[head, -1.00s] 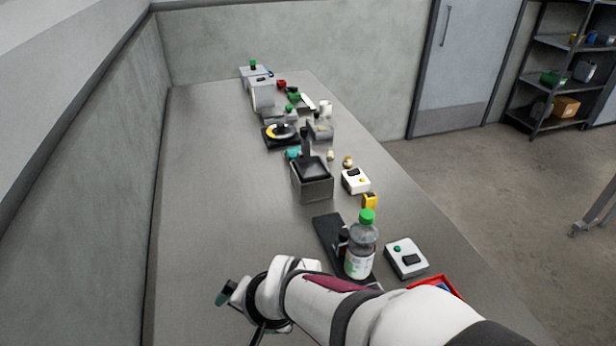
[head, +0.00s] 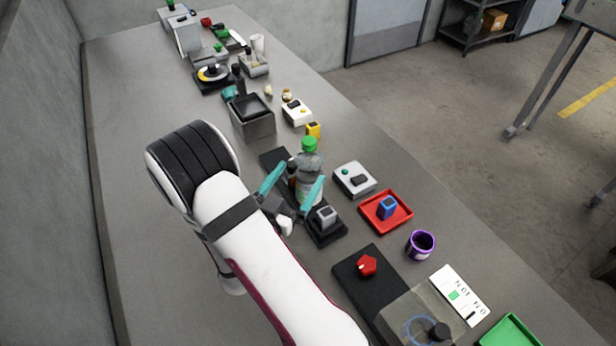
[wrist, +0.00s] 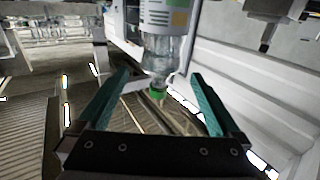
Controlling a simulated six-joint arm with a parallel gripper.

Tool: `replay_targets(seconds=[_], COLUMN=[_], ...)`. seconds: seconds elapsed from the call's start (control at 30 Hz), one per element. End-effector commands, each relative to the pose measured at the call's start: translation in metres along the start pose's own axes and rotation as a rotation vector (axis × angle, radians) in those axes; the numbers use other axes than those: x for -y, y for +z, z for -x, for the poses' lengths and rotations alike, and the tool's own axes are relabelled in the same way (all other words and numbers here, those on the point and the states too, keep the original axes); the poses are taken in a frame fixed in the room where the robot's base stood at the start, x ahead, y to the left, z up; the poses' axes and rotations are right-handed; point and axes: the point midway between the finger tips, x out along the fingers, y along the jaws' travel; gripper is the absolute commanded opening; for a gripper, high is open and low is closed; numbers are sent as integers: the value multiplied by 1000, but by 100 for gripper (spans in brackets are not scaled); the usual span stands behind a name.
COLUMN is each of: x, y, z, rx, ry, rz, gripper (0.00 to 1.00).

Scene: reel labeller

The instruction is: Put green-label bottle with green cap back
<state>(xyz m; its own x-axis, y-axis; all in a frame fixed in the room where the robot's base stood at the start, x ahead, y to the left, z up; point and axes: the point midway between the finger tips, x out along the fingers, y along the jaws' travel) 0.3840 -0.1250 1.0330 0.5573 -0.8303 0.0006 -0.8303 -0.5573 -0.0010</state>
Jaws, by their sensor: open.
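The clear bottle (head: 309,170) with a green cap (head: 309,143) stands upright on a black base plate (head: 273,160) of a small station. My gripper (head: 294,174) is open, with one teal finger on each side of the bottle's body in the head view. I cannot tell whether either finger touches it. In the wrist view the bottle (wrist: 165,45) appears upside down, cap toward the gripper, in the gap between the fingers (wrist: 158,92). Its printed label shows at the top of that view; in the head view the label is mostly hidden.
A dark post stands close left of the bottle, and a grey block (head: 326,215) sits just in front. A white button box (head: 354,179), red tray (head: 386,211) and purple cup (head: 421,243) are to the right. A grey bin (head: 252,118) stands behind. The table's left side is clear.

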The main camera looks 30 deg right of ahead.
Motion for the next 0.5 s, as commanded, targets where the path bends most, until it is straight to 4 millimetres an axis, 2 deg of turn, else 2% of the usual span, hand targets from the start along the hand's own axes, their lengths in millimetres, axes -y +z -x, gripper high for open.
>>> replay_targets(seconds=[0.17,0.33,0.5], x=[0,1,2], y=[-1,-3,-3], z=[-23,-56,-65], rx=[-1,0,0], ry=[3,4,-1], rz=[-1,-1,2], gripper=[100,100,100])
